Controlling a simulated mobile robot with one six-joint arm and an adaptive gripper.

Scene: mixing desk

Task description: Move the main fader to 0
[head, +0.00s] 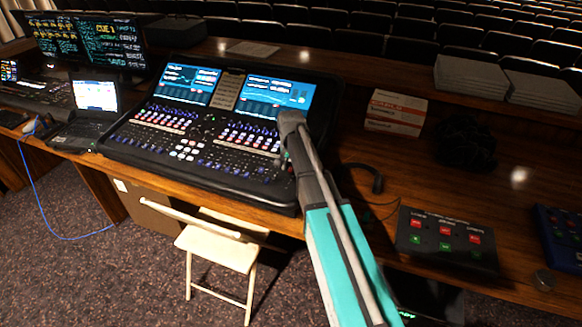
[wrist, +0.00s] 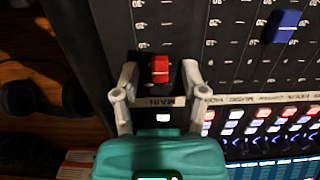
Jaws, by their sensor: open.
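The main fader's red cap (wrist: 160,68) shows in the wrist view, close to the "MAIN" label (wrist: 161,102). A scale with small numbers runs beside its track; I cannot tell which mark the cap is at. My gripper (wrist: 160,75) is open, with one finger on each side of the red cap and a visible gap on both sides. In the head view, the mixing desk (head: 193,155) stands on the wooden table, and my arm reaches over its right part. The main fader is hidden behind my arm there.
A blue fader cap (wrist: 284,26) sits to the right of the red one. Headphones (wrist: 38,105) lie left of the desk in the wrist view. In the head view, white boxes (head: 397,107) and a button panel (head: 446,240) stand right of my arm.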

